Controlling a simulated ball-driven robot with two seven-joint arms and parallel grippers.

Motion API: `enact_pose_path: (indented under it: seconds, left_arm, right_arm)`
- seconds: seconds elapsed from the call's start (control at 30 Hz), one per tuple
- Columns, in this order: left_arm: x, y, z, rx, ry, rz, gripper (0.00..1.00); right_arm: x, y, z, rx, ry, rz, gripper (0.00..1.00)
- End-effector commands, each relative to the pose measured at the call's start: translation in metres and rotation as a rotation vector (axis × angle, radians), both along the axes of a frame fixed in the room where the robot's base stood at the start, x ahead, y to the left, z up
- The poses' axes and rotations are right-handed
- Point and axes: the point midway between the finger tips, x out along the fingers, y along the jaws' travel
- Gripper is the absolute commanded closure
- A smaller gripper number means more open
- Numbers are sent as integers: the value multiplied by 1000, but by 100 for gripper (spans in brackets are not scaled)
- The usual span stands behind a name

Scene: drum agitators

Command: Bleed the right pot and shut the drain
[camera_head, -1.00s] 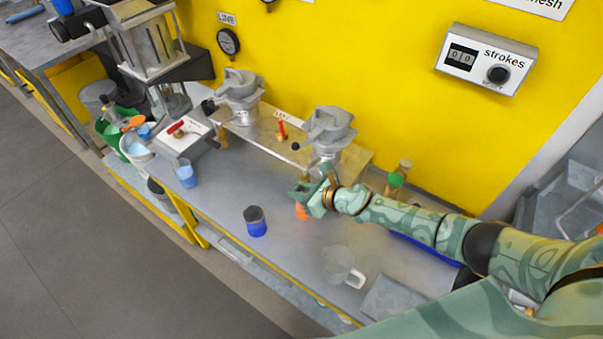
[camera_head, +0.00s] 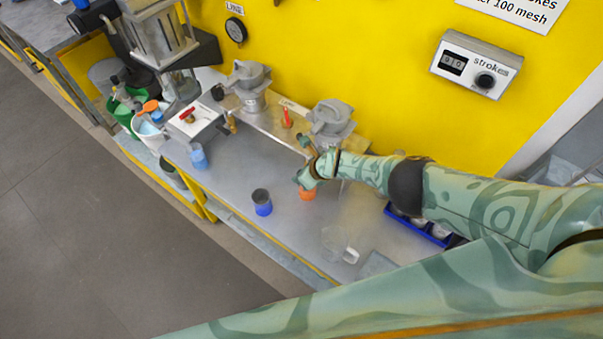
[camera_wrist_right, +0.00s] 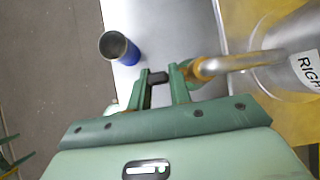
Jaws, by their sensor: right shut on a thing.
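The right pot (camera_head: 332,122) is a grey lidded pot against the yellow wall; its label shows in the right wrist view (camera_wrist_right: 308,68). A pipe with a brass fitting (camera_wrist_right: 200,70) comes out of it. My right gripper (camera_head: 306,175), also in the right wrist view (camera_wrist_right: 160,88), is shut on a small dark handle (camera_wrist_right: 158,77) beside that fitting. The handle's turn position is unclear. An orange cup (camera_head: 307,194) stands just below the gripper, partly hidden by it.
A dark-topped blue cup (camera_head: 262,204) stands near the counter's front edge. A clear jug (camera_head: 336,240) is to its right. The left pot (camera_head: 250,88), a light blue cup (camera_head: 198,157) and a white box with a red lever (camera_head: 190,120) stand further left. A blue tray (camera_head: 440,236) lies right.

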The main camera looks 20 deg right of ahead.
Motion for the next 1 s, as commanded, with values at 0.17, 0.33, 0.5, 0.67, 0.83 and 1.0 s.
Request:
enact_pose_path:
  seconds: [0.17,0.33,0.5,0.67,0.83,1.0]
  left_arm:
    - [0,0,1,0,0,0,20]
    - [0,0,0,0,0,0,20]
    - [0,0,0,0,0,0,20]
    - [0,0,1,0,0,0,20]
    - [0,0,3,0,0,0,20]
    - [3,0,22,0,-5,0,20]
  right_arm:
    - [0,-1,-1,-8,4,1,100]
    - [-1,-1,-1,-7,5,2,100]
    - [-1,-1,-1,-8,6,2,72]
    - [-1,0,-1,-6,6,2,71]
    - [0,-1,2,-5,6,1,71]
    - [4,-11,25,-5,6,-3,71]
